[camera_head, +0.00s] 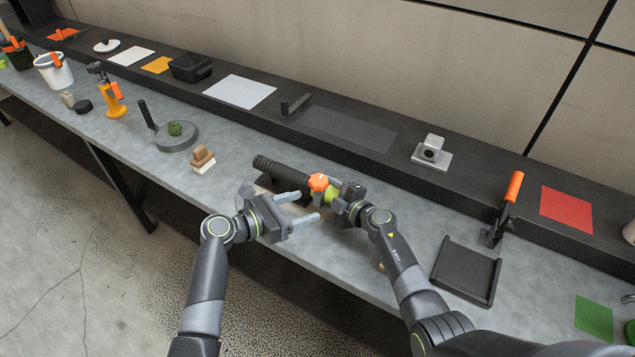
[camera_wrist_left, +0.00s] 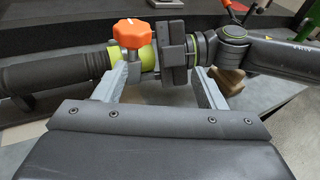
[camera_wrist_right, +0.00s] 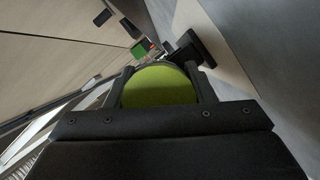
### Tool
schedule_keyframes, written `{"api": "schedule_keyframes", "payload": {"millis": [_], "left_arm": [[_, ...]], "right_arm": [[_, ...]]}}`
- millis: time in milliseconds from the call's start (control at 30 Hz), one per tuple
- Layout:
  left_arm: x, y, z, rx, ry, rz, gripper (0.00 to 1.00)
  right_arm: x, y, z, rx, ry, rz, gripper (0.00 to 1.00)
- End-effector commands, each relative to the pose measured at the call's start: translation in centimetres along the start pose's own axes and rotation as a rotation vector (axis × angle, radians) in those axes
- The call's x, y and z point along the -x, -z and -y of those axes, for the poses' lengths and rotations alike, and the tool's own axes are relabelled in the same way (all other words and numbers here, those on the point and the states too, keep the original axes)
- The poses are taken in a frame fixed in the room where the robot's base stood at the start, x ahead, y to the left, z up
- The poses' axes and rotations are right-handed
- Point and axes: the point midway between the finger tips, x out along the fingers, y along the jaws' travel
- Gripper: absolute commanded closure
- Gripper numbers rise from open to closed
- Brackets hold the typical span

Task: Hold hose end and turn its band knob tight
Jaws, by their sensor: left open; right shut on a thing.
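The dark ribbed hose (camera_head: 280,172) lies across a low support on the bench, its yellow-green end (camera_head: 332,197) pointing right. The orange band knob (camera_head: 318,182) stands on top of the band near that end; it also shows in the left wrist view (camera_wrist_left: 132,32). My right gripper (camera_head: 340,203) is shut on the hose end from the right; the yellow-green end (camera_wrist_right: 160,86) fills its jaws in the right wrist view. My left gripper (camera_head: 303,208) is open and empty, just in front of and below the knob, its fingers (camera_wrist_left: 152,88) apart and not touching the knob.
A black tray (camera_head: 466,270) lies right of my right arm. A lever with an orange handle (camera_head: 510,190) stands behind it. Brown and white blocks (camera_head: 202,160) and a round grey plate (camera_head: 177,138) lie to the left. The raised dark ledge (camera_head: 345,130) runs behind.

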Motion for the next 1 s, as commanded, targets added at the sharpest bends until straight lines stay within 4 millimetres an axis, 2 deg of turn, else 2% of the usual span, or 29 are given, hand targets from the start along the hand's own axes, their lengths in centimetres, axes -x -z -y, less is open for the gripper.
{"api": "schedule_keyframes", "payload": {"millis": [33, 233, 333, 433, 567, 800, 1000], "left_arm": [[0.8, 0.2, 0.0, -0.004, -0.043, 0.051, 0.36], [3.4, 0.2, -0.6, -0.029, -0.189, 0.186, 0.36], [4.0, 0.2, -0.8, -0.032, -0.225, 0.213, 0.36], [3.7, 0.1, -1.0, -0.035, -0.240, 0.222, 0.36], [2.1, -0.3, -1.4, -0.034, -0.238, 0.224, 0.36], [-2.1, -1.3, -2.4, -0.034, -0.237, 0.221, 0.36], [-5.0, -1.9, -3.0, -0.035, -0.236, 0.221, 0.36]], "right_arm": [[0.1, -0.2, 0.6, -0.001, 0.009, 0.003, 0.90], [0.1, -0.2, 0.6, -0.001, 0.010, 0.003, 0.90], [0.1, -0.2, 0.6, -0.001, 0.010, 0.003, 0.90], [0.1, -0.2, 0.6, -0.001, 0.010, 0.003, 0.90], [0.1, -0.2, 0.6, -0.001, 0.010, 0.003, 0.90], [0.1, -0.2, 0.6, -0.001, 0.010, 0.003, 0.90], [0.1, -0.2, 0.6, -0.002, 0.010, 0.003, 0.90]]}}
